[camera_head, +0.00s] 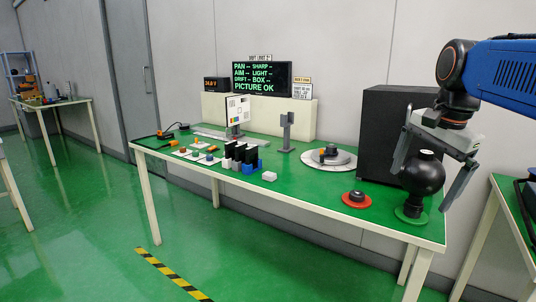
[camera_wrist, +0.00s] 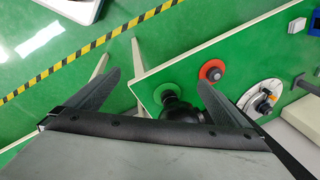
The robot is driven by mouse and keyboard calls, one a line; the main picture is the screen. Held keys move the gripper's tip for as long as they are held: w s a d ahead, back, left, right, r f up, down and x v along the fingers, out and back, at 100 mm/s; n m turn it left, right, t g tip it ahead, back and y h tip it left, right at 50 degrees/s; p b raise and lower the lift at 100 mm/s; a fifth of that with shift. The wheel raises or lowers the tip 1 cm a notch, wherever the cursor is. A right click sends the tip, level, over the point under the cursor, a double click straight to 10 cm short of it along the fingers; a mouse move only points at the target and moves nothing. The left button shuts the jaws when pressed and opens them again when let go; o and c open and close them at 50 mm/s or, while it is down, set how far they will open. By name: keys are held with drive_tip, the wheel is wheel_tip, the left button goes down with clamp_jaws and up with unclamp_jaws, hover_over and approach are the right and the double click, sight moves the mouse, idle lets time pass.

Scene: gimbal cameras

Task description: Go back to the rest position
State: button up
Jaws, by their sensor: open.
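My gripper (camera_head: 430,172) is open at the right of the head view, its two grey fingers spread to either side of a black round gimbal camera (camera_head: 422,174). That camera stands upright on a green disc (camera_head: 411,215) near the right end of the green table. In the wrist view the gripper's fingers (camera_wrist: 153,100) are wide apart, and the black camera (camera_wrist: 181,112) lies below them with the green disc (camera_wrist: 166,94) beside it. I cannot tell whether a finger touches it. My blue arm comes in from the upper right.
A red disc with a black knob (camera_head: 356,199) and a round white plate (camera_head: 329,159) lie left of the camera. A tall black box (camera_head: 388,130) stands behind it. A screen (camera_head: 262,78) reads "PICTURE OK". Another table (camera_head: 515,215) is at the right edge. Green floor is open in front.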

drive_tip(key=s+a+f+n+t, duration=0.1)
drive_tip(key=s+a+f+n, duration=0.1)
drive_tip(key=s+f+n, duration=0.4)
drive_tip(key=s+a+f+n+t, duration=0.1)
drive_tip(key=s+a+f+n, duration=0.2)
drive_tip(key=s+f+n, duration=0.4)
wheel_tip(320, 180, down, 9)
drive_tip(key=shift+s+a+f, duration=0.1)
drive_tip(key=shift+s+a, duration=0.1)
drive_tip(key=shift+s, duration=1.05)
drive_tip(key=shift+c, duration=0.3)
